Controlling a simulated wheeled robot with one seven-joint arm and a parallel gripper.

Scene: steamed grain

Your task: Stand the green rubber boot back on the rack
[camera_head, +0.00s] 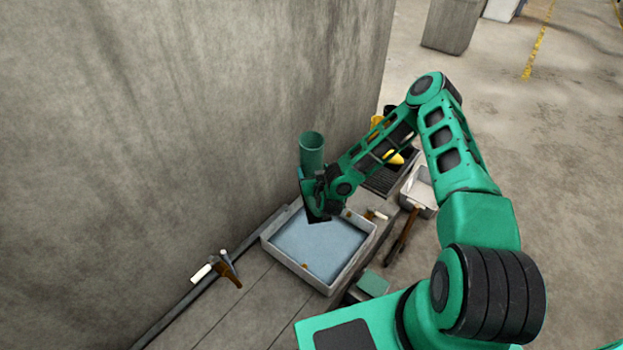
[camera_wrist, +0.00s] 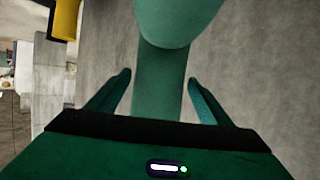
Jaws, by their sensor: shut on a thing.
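The green rubber boot (camera_head: 312,150) is in my gripper (camera_head: 314,180), raised above the back of a shallow tray by the wall. Its round top points up in the head view; its foot is hidden behind the gripper. In the wrist view the green boot (camera_wrist: 160,85) fills the space between my gripper's two fingers (camera_wrist: 158,92), which are shut on it. The dark rack (camera_head: 379,184) stands to the right beyond my forearm and is partly covered by it. Yellow boots (camera_head: 396,158) are on or by the rack; one yellow thing also shows in the wrist view (camera_wrist: 66,20).
The pale tray (camera_head: 273,254) with a bluish floor lies below my gripper. A white bin (camera_head: 426,207) and a long brown-handled tool (camera_head: 403,233) are to the right. A concrete wall (camera_head: 200,110) is close on the left. Open floor (camera_head: 570,150) lies at far right.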

